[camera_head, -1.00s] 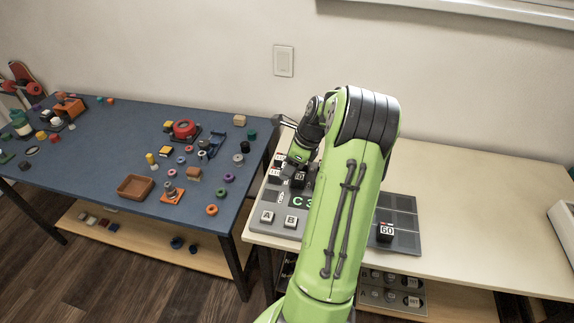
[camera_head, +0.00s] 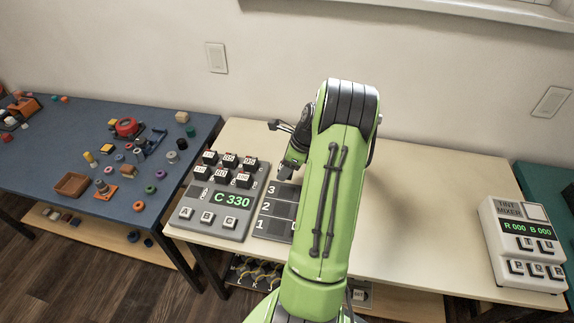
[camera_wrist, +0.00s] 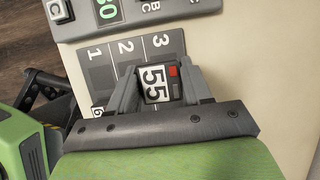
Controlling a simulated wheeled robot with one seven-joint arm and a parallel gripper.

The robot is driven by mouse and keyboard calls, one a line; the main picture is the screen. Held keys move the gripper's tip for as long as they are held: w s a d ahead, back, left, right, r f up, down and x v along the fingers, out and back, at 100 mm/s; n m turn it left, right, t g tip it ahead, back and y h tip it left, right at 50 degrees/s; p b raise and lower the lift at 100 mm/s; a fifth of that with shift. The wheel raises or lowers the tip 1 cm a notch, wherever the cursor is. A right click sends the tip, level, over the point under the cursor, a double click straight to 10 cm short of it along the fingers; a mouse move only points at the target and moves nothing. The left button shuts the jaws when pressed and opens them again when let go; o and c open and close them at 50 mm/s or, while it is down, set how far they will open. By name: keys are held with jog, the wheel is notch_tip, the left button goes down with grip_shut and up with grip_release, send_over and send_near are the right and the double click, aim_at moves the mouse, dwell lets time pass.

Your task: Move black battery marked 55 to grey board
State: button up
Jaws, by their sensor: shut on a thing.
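My gripper (camera_wrist: 157,80) is shut on the black battery marked 55 (camera_wrist: 155,84), whose white label with a red patch faces the wrist camera. In the wrist view the battery is over the dark grey board (camera_wrist: 100,73) with numbered cells; I cannot tell whether it touches it. Cells 1, 2 and 3 show and look empty. In the head view the dark grey board (camera_head: 277,208) lies right of the grey console, partly hidden by my arm.
The grey console (camera_head: 215,222) with a C 330 display holds several black batteries (camera_head: 230,161). A tint mixer (camera_head: 520,240) stands at the table's right. Bare cream tabletop (camera_head: 430,200) lies between. A blue table (camera_head: 60,160) with many small parts is at left.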

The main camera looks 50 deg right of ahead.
aim_at(282, 192)
notch_tip(282, 192, down, 8)
jog(key=b, duration=0.7)
jog(key=shift+f+b, duration=0.35)
jog(key=shift+f, duration=0.05)
jog(key=o, duration=1.2)
jog(key=p+v, duration=0.6)
jog(key=v, duration=0.9)
jog(key=shift+s+d+r, duration=0.1)
jog(key=shift+r, duration=0.25)
